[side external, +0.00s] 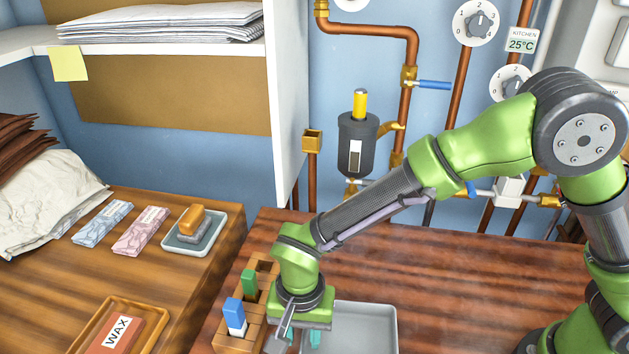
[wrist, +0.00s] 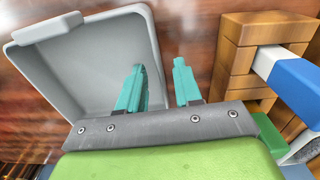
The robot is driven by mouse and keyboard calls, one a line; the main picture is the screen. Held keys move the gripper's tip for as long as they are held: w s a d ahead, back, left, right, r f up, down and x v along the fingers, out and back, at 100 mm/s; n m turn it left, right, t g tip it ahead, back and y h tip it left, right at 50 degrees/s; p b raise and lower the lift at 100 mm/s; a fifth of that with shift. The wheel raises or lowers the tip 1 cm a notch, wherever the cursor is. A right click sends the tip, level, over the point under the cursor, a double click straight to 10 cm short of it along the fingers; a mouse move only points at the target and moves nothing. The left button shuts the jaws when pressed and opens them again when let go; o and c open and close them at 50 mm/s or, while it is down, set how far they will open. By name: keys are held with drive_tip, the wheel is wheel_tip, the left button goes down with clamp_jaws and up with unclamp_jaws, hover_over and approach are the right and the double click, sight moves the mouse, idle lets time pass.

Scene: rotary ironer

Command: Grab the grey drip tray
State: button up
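The grey drip tray (side external: 372,312) is a shallow rounded tray on the dark wooden surface, partly hidden by my gripper in the side view. In the wrist view the tray (wrist: 75,70) fills the upper left, with a grey tab on its far rim. My gripper (side external: 300,340) points down at the tray's left side in the side view. In the wrist view its teal fingers (wrist: 158,85) are apart, one over the tray's inside and one outside its near side wall. I see no contact with the wall, and the height of the fingertips is unclear.
A wooden block holder (side external: 240,342) stands close beside my gripper, with a blue handle (side external: 234,312) and a green handle (side external: 249,283) sticking up. A soap dish (side external: 193,238) and a wax tray (side external: 82,335) lie on the left counter. Copper pipes (side external: 408,70) line the back wall.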

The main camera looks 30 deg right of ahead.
drive_tip(key=shift+f, duration=0.8)
drive_tip(key=shift+c, duration=0.5)
drive_tip(key=shift+w, duration=0.1)
clamp_jaws()
drive_tip(key=shift+r, duration=0.2)
